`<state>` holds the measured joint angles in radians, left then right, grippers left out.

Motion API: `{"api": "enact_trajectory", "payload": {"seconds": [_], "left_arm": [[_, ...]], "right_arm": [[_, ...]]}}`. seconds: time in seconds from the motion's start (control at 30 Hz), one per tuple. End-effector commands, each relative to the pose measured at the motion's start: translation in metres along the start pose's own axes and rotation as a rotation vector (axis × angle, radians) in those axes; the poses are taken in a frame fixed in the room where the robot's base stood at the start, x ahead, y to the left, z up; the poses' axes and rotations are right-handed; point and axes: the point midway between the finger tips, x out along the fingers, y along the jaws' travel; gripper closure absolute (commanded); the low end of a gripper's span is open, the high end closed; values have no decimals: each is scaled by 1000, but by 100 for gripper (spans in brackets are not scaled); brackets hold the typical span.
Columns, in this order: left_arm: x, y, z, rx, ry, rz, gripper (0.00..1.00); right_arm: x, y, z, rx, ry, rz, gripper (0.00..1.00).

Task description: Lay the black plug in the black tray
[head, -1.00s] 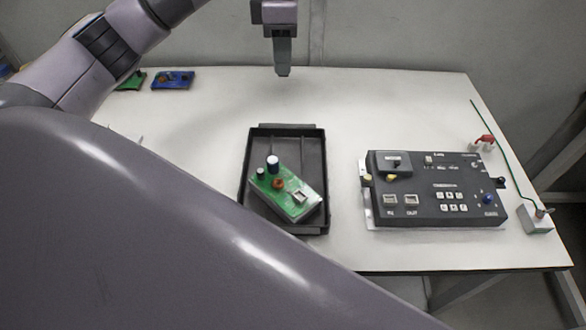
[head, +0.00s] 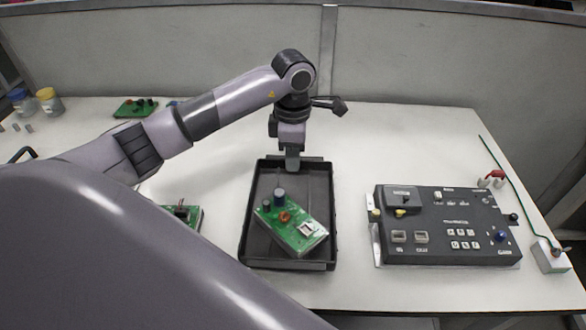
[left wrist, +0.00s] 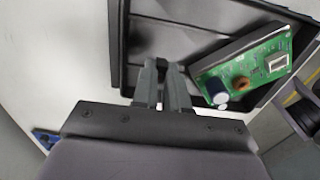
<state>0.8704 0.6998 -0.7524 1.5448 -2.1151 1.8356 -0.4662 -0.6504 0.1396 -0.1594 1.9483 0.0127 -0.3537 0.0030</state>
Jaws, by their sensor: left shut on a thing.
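The black tray (head: 319,188) lies on the white table in front of me, with a green circuit board on a dark block inside it. My left gripper (head: 292,164) points down at the tray's far end, low over its inside. In the left wrist view the fingertips (left wrist: 162,70) are close together with a small dark piece, the black plug (left wrist: 162,63), between them. The plug is mostly hidden by the fingers, and I cannot tell whether it touches the tray floor. The tray also shows in the left wrist view (left wrist: 185,40). My right gripper is not in view.
The green circuit board (head: 290,229) fills the tray's near middle. A black control box (head: 440,228) stands right of the tray. Another green board (head: 184,216) lies left of it, and one more (head: 136,108) farther back. Jars (head: 48,100) stand at far left.

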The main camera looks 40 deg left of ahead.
Motion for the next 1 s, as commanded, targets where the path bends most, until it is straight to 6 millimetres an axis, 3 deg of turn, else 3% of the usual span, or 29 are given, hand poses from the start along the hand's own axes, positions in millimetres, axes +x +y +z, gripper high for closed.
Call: {"api": "enact_trajectory", "payload": {"seconds": [0.3,0.93,0.97,1.0], "left_arm": [[40,-1,0,1,0,-2,100],[54,0,0,0,1,1,100],[52,0,0,0,1,1,77],[52,0,0,0,1,1,64]], "right_arm": [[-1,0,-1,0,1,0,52],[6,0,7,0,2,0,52],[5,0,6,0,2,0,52],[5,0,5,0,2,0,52]]}}
